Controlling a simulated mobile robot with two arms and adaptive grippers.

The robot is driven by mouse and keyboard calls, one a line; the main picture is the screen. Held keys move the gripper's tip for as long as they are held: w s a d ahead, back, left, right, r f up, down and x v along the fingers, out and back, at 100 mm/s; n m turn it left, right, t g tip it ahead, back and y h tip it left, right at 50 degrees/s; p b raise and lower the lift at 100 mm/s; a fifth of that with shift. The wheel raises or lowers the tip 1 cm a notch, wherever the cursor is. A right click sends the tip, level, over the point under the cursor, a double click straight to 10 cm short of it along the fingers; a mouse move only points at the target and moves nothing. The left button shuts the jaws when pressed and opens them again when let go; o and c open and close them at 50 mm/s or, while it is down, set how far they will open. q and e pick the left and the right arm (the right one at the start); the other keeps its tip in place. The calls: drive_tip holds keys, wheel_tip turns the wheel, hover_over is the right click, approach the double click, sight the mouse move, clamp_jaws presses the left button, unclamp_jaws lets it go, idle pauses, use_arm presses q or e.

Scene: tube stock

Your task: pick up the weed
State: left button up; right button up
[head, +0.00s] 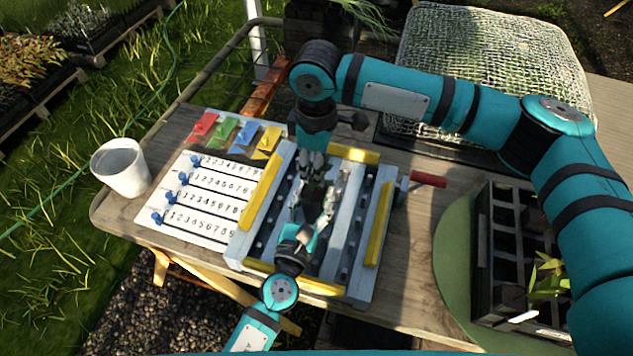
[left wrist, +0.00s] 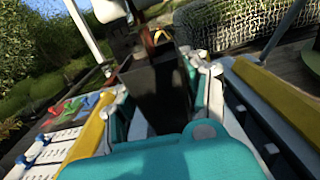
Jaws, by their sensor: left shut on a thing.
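I cannot make out a weed for certain in either view. My left gripper (head: 318,200) is over the middle of the grey frame with yellow bars (head: 262,200). In the left wrist view its fingers (left wrist: 165,95) are shut on a dark, square-sided pot (left wrist: 160,90). My right gripper (head: 314,165) points down just above and behind the left one, over the pot's top. Its fingertips are partly hidden, and I cannot tell whether they hold anything.
A black crate (head: 482,255) with a leafy plant (head: 546,278) stands on a green round mat (head: 450,265) at right. A white cup (head: 121,170), a numbered board (head: 200,222) and coloured tags (head: 235,130) are at left. A mesh-covered block (head: 490,70) is behind.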

drive_tip(key=shift+f, duration=1.25)
clamp_jaws()
wheel_tip(320, 180, up, 10)
drive_tip(key=shift+r, duration=0.1)
use_arm(q)
drive_tip(key=o, duration=1.4)
drive_tip(key=shift+c, duration=0.2)
